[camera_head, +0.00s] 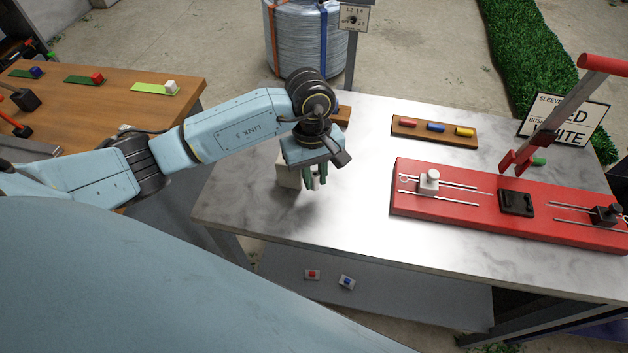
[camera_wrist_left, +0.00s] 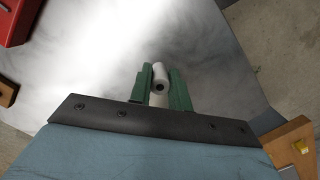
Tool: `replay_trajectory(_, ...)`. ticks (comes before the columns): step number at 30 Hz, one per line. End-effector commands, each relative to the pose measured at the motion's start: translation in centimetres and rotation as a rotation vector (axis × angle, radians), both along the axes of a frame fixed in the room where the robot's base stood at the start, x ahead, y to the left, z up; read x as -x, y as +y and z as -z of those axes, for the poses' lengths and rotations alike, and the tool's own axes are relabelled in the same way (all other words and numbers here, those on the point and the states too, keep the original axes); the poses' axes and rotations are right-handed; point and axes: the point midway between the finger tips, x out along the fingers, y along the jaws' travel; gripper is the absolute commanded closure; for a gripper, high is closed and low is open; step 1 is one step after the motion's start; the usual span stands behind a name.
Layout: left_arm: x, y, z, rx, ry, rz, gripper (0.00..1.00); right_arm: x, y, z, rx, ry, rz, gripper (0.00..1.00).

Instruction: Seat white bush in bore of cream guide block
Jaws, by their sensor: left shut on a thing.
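My left gripper (camera_head: 316,180) is over the left part of the grey metal table, its green fingers pointing down. In the left wrist view its fingers (camera_wrist_left: 160,88) are shut on the white bush (camera_wrist_left: 160,76), a small cylinder with a dark hole in its end. In the head view the bush is hidden by the fingers. A cream block (camera_head: 286,174), apparently the guide block, stands just left of the fingers, partly covered by the gripper. Its bore does not show, and I cannot tell whether the bush touches it. My right gripper is out of view.
A red fixture (camera_head: 460,222) with rods, clamps and a raised lever (camera_head: 550,115) fills the table's right side. A sign (camera_head: 563,121) stands behind. Clear table lies between gripper and fixture.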

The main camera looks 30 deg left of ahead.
Motion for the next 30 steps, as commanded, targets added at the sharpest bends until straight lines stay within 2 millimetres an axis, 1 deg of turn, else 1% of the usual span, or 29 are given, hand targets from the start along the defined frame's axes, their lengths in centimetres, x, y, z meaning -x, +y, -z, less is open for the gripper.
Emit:
replay_trajectory(3,0.1,-0.1,1.7,0.0,0.006,-0.001,1.0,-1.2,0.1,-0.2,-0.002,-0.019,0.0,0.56)
replay_trajectory(6,0.1,0.0,3.0,0.0,0.004,-0.001,1.0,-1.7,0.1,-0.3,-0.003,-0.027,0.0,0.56)
replay_trajectory(8,0.1,0.0,3.2,0.0,0.003,0.001,1.0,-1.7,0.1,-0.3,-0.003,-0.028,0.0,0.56)
replay_trajectory(14,0.0,0.0,3.2,0.0,0.001,0.001,1.0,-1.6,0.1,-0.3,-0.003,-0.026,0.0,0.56)
replay_trajectory(18,0.0,0.0,3.6,-0.001,0.001,0.002,1.0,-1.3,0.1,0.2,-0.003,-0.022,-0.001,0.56)
replay_trajectory(19,0.0,0.0,3.6,-0.001,0.001,0.001,0.79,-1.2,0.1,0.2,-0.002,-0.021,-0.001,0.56)
replay_trajectory(23,0.0,0.0,3.5,-0.001,0.001,0.001,0.62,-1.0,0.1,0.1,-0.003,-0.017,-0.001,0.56)
replay_trajectory(24,0.0,0.0,3.5,0.0,0.001,0.001,0.59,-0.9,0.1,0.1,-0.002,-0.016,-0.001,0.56)
replay_trajectory(30,0.1,0.0,3.5,0.0,0.001,0.002,0.59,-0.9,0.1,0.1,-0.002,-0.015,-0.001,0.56)
